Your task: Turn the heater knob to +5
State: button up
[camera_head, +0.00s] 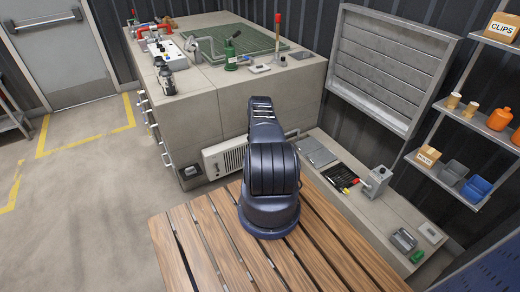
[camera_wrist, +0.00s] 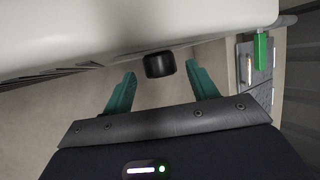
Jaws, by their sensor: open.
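The heater (camera_head: 224,159) is a long white unit with a dark slatted grille, low against the front of the concrete block. My arm hides its right part in the head view, and I cannot make out the knob there. In the wrist view the heater's white casing (camera_wrist: 120,30) fills the top, and the black round knob (camera_wrist: 159,65) sticks out from its edge. My gripper (camera_wrist: 162,72) is open, with one teal finger to each side of the knob. Gaps show between the knob and both fingers. The knob's scale markings are not visible.
My arm stands on a slatted wooden platform (camera_head: 187,240). A low concrete ledge (camera_head: 345,205) with a grey switch box (camera_head: 377,180) lies to the right. The block (camera_head: 238,92) carries valves and pipes. Bare floor (camera_head: 80,190) lies to the left.

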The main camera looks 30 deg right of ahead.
jog(key=shift+x, duration=0.95)
jog(key=shift+c, duration=0.5)
jog(key=c, duration=0.9)
jog(key=shift+a+f+h, duration=0.1)
jog(key=shift+a+h, duration=0.05)
jog(key=shift+h, duration=0.35)
jog(key=shift+n+h, duration=0.3)
jog(key=shift+h, duration=0.7)
jog(key=o, duration=1)
